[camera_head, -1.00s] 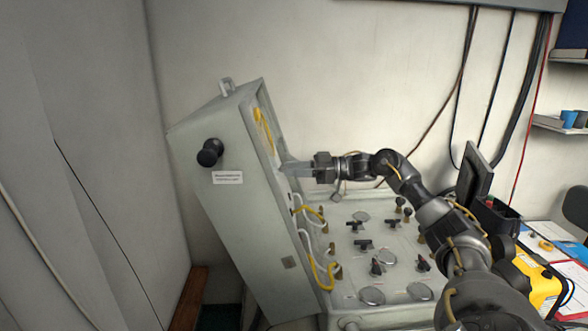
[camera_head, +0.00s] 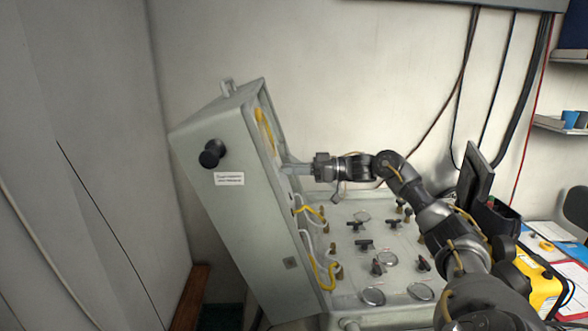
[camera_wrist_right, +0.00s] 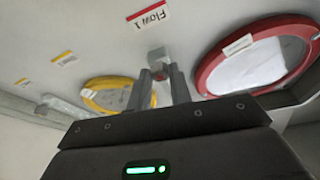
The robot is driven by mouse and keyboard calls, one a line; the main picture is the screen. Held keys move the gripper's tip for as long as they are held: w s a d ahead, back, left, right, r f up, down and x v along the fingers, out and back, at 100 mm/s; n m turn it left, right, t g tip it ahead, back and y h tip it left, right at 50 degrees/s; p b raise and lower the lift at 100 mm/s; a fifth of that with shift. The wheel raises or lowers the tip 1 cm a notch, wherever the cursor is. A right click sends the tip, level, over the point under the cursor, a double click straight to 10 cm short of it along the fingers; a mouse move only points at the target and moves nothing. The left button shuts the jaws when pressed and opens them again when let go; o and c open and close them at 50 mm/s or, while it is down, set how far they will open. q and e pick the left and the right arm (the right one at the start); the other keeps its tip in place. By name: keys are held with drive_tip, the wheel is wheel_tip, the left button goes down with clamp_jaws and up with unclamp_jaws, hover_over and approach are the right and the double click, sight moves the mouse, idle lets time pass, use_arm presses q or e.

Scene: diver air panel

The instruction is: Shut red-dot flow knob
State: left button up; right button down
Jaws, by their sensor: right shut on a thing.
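My right gripper (camera_head: 290,168) reaches into the open face of the tilted grey panel case (camera_head: 238,165). In the right wrist view its two fingers (camera_wrist_right: 162,82) are closed on a small grey flow knob (camera_wrist_right: 158,54); a bit of red shows between the fingers. In the head view the knob is hidden by the case edge and gripper. My left gripper is not in view.
A red-rimmed gauge (camera_wrist_right: 258,55) and a yellow-rimmed gauge (camera_wrist_right: 108,94) flank the fingers closely. Yellow hoses (camera_head: 322,270) hang inside the case. Below is a flat panel (camera_head: 345,240) with black valves and round gauges. A yellow box (camera_head: 541,286) stands at the right.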

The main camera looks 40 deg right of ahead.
drive_tip(key=shift+s+a+r+m+t+h+p, duration=0.1)
drive_tip(key=shift+m+h+p, duration=0.55)
drive_tip(key=shift+m+p, duration=1.1)
drive_tip(key=shift+a+m+t+h+p, duration=0.1)
drive_tip(key=shift+m+h+p, duration=0.85)
drive_tip(key=shift+m, duration=1.3)
drive_tip(key=shift+s+a+r+m+t+h+p, duration=0.1)
drive_tip(key=shift+m+h+p, duration=0.3)
drive_tip(key=shift+m+p, duration=1.45)
drive_tip(key=shift+m, duration=0.45)
drive_tip(key=c, duration=1.3)
unclamp_jaws()
drive_tip(key=shift+d, duration=0.15)
